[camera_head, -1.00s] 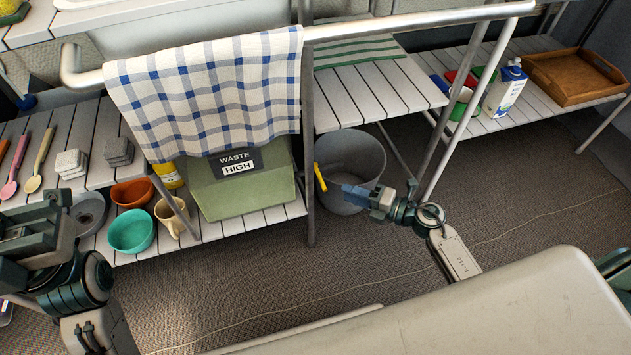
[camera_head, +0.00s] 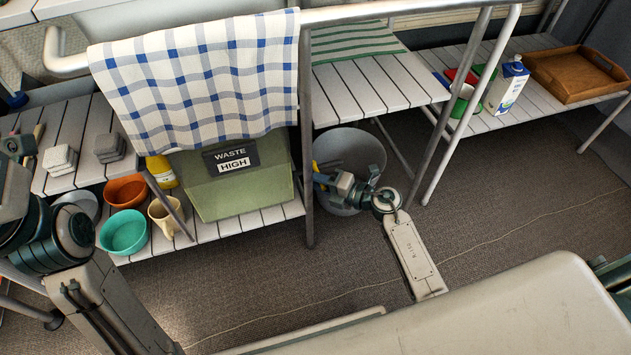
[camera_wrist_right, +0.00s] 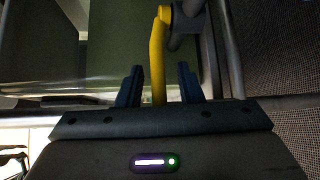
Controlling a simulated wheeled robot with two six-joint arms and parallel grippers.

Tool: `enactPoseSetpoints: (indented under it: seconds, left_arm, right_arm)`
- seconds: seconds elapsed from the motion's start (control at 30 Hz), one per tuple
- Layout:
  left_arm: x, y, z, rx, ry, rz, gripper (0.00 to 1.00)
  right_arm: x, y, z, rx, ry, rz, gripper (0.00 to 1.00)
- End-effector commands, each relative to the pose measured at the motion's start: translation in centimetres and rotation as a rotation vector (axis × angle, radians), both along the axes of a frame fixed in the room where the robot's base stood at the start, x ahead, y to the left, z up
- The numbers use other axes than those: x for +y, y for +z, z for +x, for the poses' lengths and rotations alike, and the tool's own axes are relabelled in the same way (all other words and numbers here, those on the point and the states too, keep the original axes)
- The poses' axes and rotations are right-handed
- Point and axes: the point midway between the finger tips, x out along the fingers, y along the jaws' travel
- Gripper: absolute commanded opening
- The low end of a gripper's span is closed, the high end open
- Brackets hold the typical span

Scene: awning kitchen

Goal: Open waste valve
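The yellow valve lever (camera_wrist_right: 157,55) stands upright in the right wrist view, joined at its top to a grey pipe fitting. My right gripper (camera_wrist_right: 159,84) is open, with one dark finger on each side of the lever's lower end and gaps showing on both sides. In the head view, my right gripper (camera_head: 322,180) is beside the front post, and the lever is mostly hidden there. The green waste tank (camera_head: 240,192) sits on the lower shelf, with a label reading WASTE HIGH. My left arm is at the left edge; its fingertips are out of the picture.
A grey bucket (camera_head: 352,148) stands on the floor behind my right gripper. A checked towel (camera_head: 195,75) hangs from the rail above the tank. Bowls (camera_head: 124,232) and a mug (camera_head: 165,212) stand left of the tank. The carpet (camera_head: 520,215) at right is clear.

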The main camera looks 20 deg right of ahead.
Motion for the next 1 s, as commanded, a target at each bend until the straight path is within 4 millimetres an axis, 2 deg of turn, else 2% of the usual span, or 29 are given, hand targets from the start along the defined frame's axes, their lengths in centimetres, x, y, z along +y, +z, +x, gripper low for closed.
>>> enactPoseSetpoints:
  seconds: [0.2,0.4,0.77,1.0]
  left_arm:
    - [0.00,0.03,0.00,0.000,0.000,-0.001,0.00]
    - [0.00,0.03,-0.01,0.000,0.000,0.000,0.00]
    - [0.00,0.04,-0.03,0.000,0.000,0.000,0.00]
    - [-0.03,-0.10,-0.01,0.005,0.001,0.004,0.00]
  right_arm:
    - [0.03,0.02,0.02,0.000,0.000,0.000,0.33]
    - [0.01,0.02,0.01,0.001,0.000,0.001,0.00]
    - [-0.13,0.02,0.05,0.001,0.019,0.000,0.00]
    - [-0.81,-0.03,0.08,0.002,0.121,-0.001,0.00]
